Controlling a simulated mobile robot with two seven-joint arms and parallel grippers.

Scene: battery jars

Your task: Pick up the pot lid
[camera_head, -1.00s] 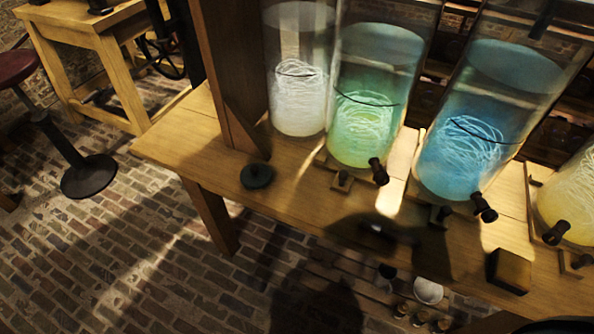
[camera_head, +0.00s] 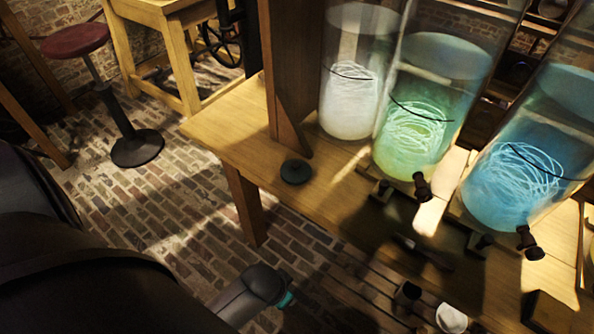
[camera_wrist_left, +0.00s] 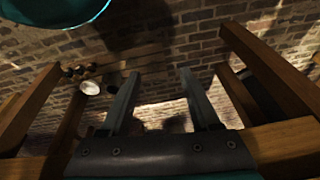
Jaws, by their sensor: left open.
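The pot lid (camera_head: 296,171) is a small dark round disc with a knob. It lies flat on the wooden table (camera_head: 235,132), near the front edge and left of the glass jars. My left arm comes in from the left in the head view, its far end low and in front of the table, apart from the lid. In the left wrist view my left gripper (camera_wrist_left: 158,74) is open, with nothing between its two fingers. I cannot make out the lid in that view. My right gripper is not in view.
Tall glass jars with white (camera_head: 352,105), green (camera_head: 408,140) and blue (camera_head: 505,185) glowing contents stand right of the lid. A wooden post (camera_head: 284,75) rises just behind it. A red stool (camera_head: 76,40) stands at left. A white bowl (camera_head: 451,318) sits below the table front.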

